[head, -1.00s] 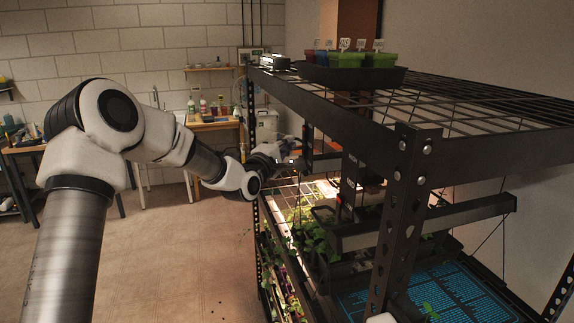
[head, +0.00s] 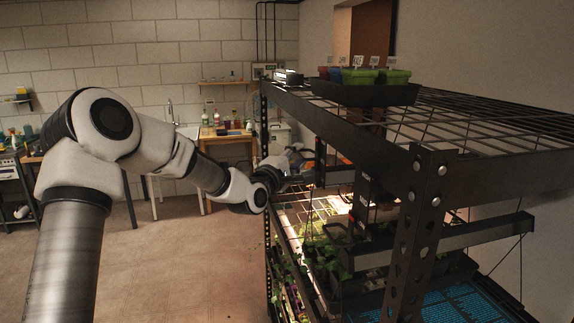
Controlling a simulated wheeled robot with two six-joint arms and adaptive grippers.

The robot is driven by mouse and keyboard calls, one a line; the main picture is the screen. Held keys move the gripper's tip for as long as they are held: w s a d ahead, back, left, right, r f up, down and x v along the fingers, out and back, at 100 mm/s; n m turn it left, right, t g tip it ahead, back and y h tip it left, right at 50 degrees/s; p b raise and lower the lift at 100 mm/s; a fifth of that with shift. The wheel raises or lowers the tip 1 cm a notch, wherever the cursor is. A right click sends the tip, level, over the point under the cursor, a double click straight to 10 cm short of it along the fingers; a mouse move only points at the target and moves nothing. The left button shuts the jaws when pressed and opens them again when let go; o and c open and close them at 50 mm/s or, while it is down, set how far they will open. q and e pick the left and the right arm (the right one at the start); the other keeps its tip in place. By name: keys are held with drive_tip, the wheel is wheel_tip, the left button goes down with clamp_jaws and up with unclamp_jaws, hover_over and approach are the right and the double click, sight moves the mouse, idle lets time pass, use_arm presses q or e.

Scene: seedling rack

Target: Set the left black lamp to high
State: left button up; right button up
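A black lamp bar (head: 337,177) hangs under the top shelf of the rack, at its far left part, above lit plants. A second black lamp bar (head: 450,235) hangs nearer, at the right. My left gripper (head: 302,160) is at the rack's left side, close to the far lamp's end. It is small and dark here, and I cannot tell whether it touches the lamp or whether its fingers are open. The lamp's control and its setting are too small to read. My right gripper is not in view.
The rack's top shelf (head: 470,120) carries a black tray (head: 365,95) of colored pots. A thick black post (head: 412,225) stands in front and hides part of the lower shelves. Seedlings (head: 325,245) sit below the lamps. The floor (head: 180,265) left of the rack is clear.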

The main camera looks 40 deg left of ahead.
use_arm(q)
drive_tip(key=s+d+f, duration=0.1)
drive_tip(key=s, duration=0.9)
